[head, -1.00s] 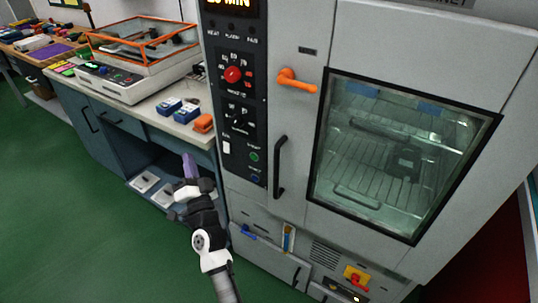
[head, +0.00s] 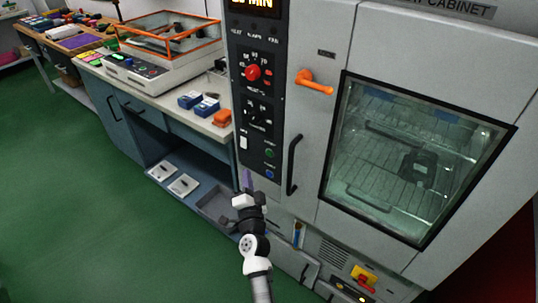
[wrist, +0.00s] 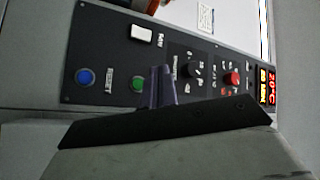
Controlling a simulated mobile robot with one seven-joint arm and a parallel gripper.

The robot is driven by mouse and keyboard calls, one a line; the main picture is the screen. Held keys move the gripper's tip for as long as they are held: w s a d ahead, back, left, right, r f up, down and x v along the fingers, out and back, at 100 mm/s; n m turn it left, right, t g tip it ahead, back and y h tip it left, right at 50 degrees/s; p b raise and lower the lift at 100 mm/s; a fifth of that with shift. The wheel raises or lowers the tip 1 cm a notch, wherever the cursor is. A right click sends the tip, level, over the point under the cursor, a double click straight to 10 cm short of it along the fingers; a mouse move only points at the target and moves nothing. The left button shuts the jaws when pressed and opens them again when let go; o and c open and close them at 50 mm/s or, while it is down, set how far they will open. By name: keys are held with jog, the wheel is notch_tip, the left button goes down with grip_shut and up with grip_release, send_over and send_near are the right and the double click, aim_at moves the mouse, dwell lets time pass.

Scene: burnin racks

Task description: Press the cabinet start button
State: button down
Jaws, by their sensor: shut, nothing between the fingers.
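The cabinet's black control panel (head: 256,110) carries a green button (head: 270,153) with a blue button (head: 270,174) below it. In the wrist view the green button (wrist: 137,84) lies just left of my fingers, and the blue button (wrist: 85,76) is further left, with what looks like a RESET label beside it. The green button's label is too small to read. My gripper (head: 248,179) is shut and empty, its purple fingers pointing up near the panel's lower left edge. In the wrist view the fingertips (wrist: 160,72) overlap the panel beside the green button; contact cannot be told.
A white rocker switch (head: 243,142), a red knob (head: 253,72) and a black knob share the panel. A black door handle (head: 293,165) and orange latch (head: 315,82) stick out to the right. A blue workbench (head: 150,110) stands left; green floor is open.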

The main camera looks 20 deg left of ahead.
aim_at(269, 153)
jog(key=w+d+b, duration=0.2)
jog(key=w+b, duration=0.2)
jog(key=w, duration=0.3)
jog(key=shift+w+d, duration=0.35)
jog(key=shift+d, duration=0.05)
jog(key=shift+b, duration=0.3)
dwell(1.4)
jog(key=shift+w+d+r, duration=0.15)
jog(key=shift+w+d, duration=0.05)
jog(key=shift+w, duration=0.15)
jog(key=shift+r, duration=0.1)
